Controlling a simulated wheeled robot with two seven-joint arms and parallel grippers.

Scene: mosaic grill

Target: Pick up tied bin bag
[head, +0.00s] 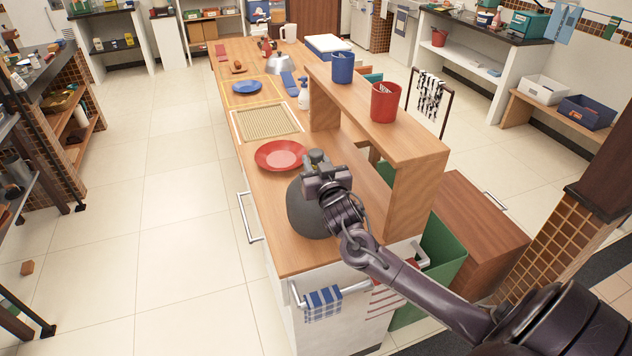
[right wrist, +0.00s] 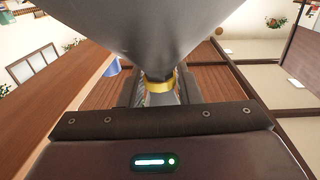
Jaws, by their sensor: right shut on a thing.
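The tied bin bag (head: 306,213) is a dark grey rounded sack at the near end of the wooden counter (head: 287,258). My right gripper (head: 319,166) is over the top of the bag and shut on its neck. In the right wrist view the bag (right wrist: 150,35) fills the upper middle, and its neck with a yellow tie (right wrist: 158,85) sits between the fingers. The head view does not clearly show whether the bag's underside touches the counter. My left gripper is not in view.
A red plate (head: 281,155) lies just behind the bag. A raised wooden shelf (head: 415,140) with a red cup (head: 385,102) and a blue cup (head: 342,67) stands to the right. A green bin (head: 440,250) is on the floor at right. Open floor lies left.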

